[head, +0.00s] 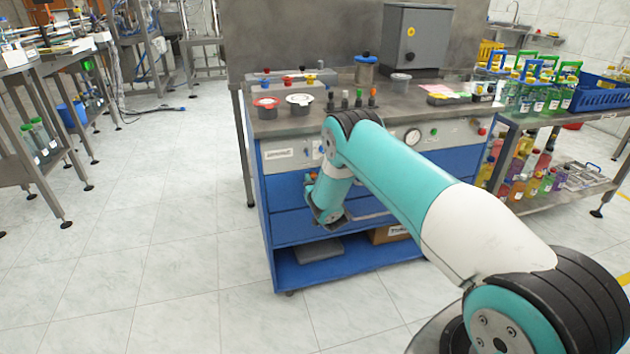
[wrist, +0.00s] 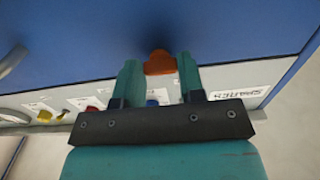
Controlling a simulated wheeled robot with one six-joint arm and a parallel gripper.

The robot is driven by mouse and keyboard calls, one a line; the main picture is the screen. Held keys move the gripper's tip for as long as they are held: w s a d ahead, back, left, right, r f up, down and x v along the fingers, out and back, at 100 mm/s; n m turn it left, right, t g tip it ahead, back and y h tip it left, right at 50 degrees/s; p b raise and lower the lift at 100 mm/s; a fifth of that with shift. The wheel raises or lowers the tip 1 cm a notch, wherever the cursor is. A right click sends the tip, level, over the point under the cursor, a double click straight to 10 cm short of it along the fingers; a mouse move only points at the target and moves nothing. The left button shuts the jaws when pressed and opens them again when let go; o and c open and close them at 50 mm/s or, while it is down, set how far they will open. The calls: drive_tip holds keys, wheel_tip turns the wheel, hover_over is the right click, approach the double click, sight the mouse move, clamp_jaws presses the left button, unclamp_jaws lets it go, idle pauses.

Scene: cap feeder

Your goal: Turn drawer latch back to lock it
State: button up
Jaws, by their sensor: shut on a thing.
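The drawer latch is an orange knob (wrist: 160,63) on the blue drawer front (wrist: 80,50) in the wrist view. My gripper (wrist: 159,70) has its two teal fingers on either side of the latch and is shut on it. The latch's exact turn angle is hard to judge because the fingers cover its sides. In the head view, my arm reaches down to the left part of the blue bench (head: 290,228). There the arm hides most of the latch area, and the fingertips are not clear.
A "SPARES" label (wrist: 240,93) lies beside the latch. A panel with a red knob (wrist: 93,103), a yellow knob (wrist: 44,116) and a blue knob (wrist: 152,102) adjoins the drawer front. Jars and bottles stand on the benchtop (head: 335,112). The floor (head: 130,230) to the left is clear.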

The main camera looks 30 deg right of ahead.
drive_tip(key=shift+n, duration=0.3)
drive_tip(key=n, duration=1.7)
drive_tip(key=shift+b, duration=0.4)
drive_tip(key=shift+n, duration=0.3)
drive_tip(key=o, duration=0.9)
drive_tip(key=shift+o, duration=0.2)
